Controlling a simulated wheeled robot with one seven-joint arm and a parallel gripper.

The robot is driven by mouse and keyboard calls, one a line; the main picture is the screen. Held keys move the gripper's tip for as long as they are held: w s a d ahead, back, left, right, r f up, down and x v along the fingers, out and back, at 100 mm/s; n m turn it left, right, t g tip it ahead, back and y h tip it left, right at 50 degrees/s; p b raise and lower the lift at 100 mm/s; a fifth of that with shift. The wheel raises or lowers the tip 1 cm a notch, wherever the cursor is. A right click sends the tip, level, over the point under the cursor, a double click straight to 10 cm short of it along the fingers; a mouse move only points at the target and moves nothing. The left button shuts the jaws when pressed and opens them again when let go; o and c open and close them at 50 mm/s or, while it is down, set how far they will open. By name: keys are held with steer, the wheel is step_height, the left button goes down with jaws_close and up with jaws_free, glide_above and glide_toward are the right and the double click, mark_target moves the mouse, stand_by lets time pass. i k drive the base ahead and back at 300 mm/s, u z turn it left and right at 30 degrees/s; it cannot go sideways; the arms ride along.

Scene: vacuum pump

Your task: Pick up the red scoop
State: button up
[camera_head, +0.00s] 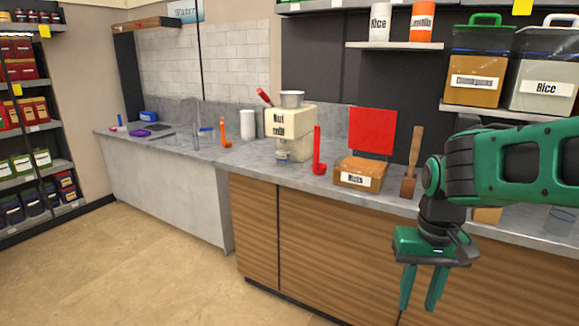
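A red scoop (317,152) stands on the grey counter, left of a box labelled Nuts (360,176). Its long handle points up and its bowl is at the bottom. My gripper (421,293) hangs at the lower right, in front of the wooden cabinet fronts and below the counter top. Its two green fingers point down and are apart, with nothing between them. It is well to the right of the red scoop and not touching it.
A cream machine (295,132) stands just left of the scoop, with another red handle (264,97) at its top. The Nuts box has a raised red lid (373,130). A brown wooden utensil (411,165) stands right of it. Floor (150,265) at left is clear.

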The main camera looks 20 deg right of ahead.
mark_target(317, 168)
steer(key=z, duration=0.35)
steer(key=i, duration=1)
steer(key=z, duration=0.75)
